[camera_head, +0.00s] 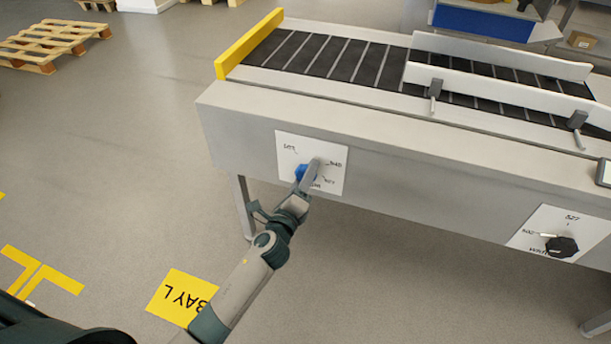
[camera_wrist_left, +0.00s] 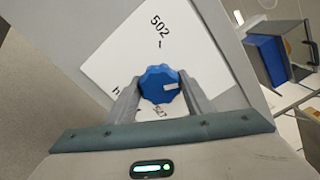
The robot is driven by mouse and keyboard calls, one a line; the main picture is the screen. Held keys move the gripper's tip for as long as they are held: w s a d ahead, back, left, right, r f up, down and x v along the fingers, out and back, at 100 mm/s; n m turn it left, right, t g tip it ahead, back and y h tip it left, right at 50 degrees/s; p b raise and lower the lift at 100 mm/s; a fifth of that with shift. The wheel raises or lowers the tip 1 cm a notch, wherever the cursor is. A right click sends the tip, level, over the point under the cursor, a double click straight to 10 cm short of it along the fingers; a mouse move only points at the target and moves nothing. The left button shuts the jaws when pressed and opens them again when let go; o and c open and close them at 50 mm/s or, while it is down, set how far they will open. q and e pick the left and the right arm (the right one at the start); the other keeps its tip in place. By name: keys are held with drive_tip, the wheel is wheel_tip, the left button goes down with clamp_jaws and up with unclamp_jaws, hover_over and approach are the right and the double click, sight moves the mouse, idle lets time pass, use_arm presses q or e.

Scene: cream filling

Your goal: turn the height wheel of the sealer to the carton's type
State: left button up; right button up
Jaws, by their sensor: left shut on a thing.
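The blue wheel (camera_head: 301,173) sits on a white label plate (camera_head: 335,152) on the front side of the sealer (camera_head: 235,118). Its scalloped face shows in the left wrist view (camera_wrist_left: 158,78), with a white pointer mark at its right. Marks stand around it; "502" reads clearly at the top of the plate in the left wrist view. My left gripper (camera_head: 309,177) is shut on the blue wheel, with one finger (camera_wrist_left: 124,103) on each side. A black wheel (camera_head: 562,247) sits on a second white plate (camera_head: 581,224) further right. My right gripper is not in view.
The sealer's belt (camera_head: 340,60) runs along the top between a yellow end bar (camera_head: 250,44) and white guide rails (camera_head: 480,85). A pallet (camera_head: 50,47) lies at the far left. A yellow floor sign (camera_head: 178,295) lies beneath my left arm.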

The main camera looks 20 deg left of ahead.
use_arm(q)
drive_tip(key=n, duration=0.2)
drive_tip(key=shift+n, duration=0.4)
drive_tip(key=n+p, duration=0.1)
drive_tip(key=n, duration=0.2)
drive_tip(key=shift+n, duration=1.3)
drive_tip(key=n+p, duration=0.1)
drive_tip(key=n, duration=0.1)
drive_tip(key=shift+r+n, duration=0.1)
drive_tip(key=shift+n, duration=0.2)
drive_tip(key=shift+n+p, duration=0.7)
drive_tip(key=shift+n, duration=0.5)
drive_tip(key=shift+n+p, duration=0.3)
drive_tip(key=shift+n, duration=0.5)
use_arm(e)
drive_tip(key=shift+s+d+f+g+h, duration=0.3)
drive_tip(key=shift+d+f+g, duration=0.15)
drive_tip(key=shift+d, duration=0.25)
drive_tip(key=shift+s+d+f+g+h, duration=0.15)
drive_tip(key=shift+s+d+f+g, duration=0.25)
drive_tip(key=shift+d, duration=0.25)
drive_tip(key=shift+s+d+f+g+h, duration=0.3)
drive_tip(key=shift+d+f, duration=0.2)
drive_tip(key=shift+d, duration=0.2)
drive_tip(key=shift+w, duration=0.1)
